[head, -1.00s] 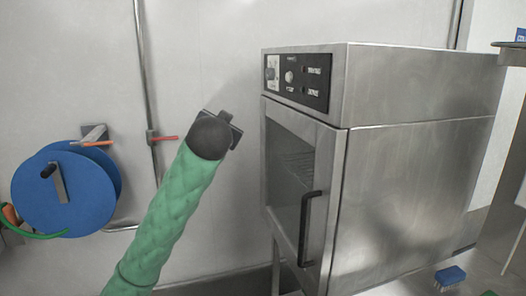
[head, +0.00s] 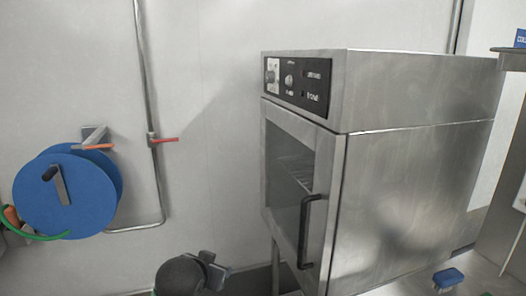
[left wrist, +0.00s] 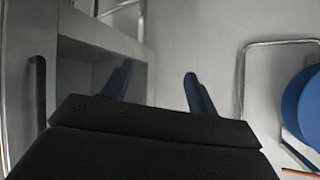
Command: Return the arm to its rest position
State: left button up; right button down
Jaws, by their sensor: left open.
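My left arm's dark end (head: 178,277) shows low in the head view, at the bottom edge left of the steel oven. The left gripper (head: 212,271) is only partly seen there, beside the dark end and apart from the oven. In the left wrist view the left gripper (left wrist: 158,88) has its two blue fingers spread, with nothing between them. My right arm and gripper are not in view.
A steel oven (head: 415,185) with a dark door handle (head: 307,230) stands on the right. A blue hose reel (head: 62,195) and a pipe with a red lever (head: 164,140) are on the left wall. A blue brush (head: 448,278) lies at lower right.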

pick_arm(q)
jog(key=s+a+f+n+g+p, duration=0.1)
jog(key=s+f+g, duration=0.7)
jog(key=s+f, duration=2.1)
jog(key=s+n, duration=0.1)
jog(key=s, duration=0.3)
jog(key=shift+p, duration=0.3)
jog(key=shift+a, duration=0.1)
